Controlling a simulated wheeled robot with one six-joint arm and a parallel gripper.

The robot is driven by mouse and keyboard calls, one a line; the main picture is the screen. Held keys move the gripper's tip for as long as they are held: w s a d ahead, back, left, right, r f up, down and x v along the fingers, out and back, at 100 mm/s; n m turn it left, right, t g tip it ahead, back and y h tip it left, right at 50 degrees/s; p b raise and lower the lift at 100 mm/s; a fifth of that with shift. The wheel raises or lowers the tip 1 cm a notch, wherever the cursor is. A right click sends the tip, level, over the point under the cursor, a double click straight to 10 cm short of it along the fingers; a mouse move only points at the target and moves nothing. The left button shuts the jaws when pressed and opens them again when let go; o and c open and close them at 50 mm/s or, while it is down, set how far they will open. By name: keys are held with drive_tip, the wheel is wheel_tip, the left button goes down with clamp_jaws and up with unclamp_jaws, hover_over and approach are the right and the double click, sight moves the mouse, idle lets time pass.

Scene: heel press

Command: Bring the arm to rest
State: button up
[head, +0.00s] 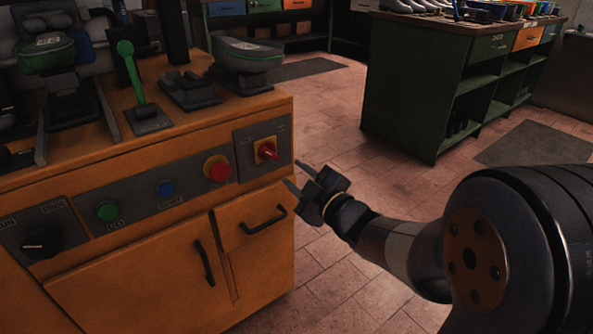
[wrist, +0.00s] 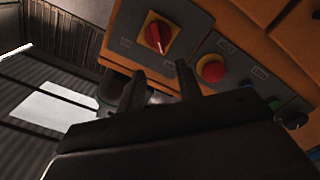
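My gripper (head: 298,177) is at the right front corner of the orange press cabinet (head: 150,258), just beside the red rotary switch (head: 267,150) on its yellow plate. In the head view its two fingers are spread apart with nothing between them. In the wrist view the gripper (wrist: 158,85) also shows two separated fingers, pointing toward the panel below the rotary switch (wrist: 157,37). I cannot tell whether a fingertip touches the cabinet. My arm reaches in from the right of the head view.
The panel has a red button (head: 217,168), a blue button (head: 166,189), a green button (head: 107,211) and a black knob (head: 42,243). A green lever (head: 131,75) stands on top. A green workbench (head: 425,95) is at the back right. Open floor lies between.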

sight(270, 153)
drive_tip(key=b+x, duration=0.2)
drive_tip(key=x, duration=0.9)
drive_tip(key=shift+s+b, duration=0.1)
drive_tip(key=shift+b, duration=0.2)
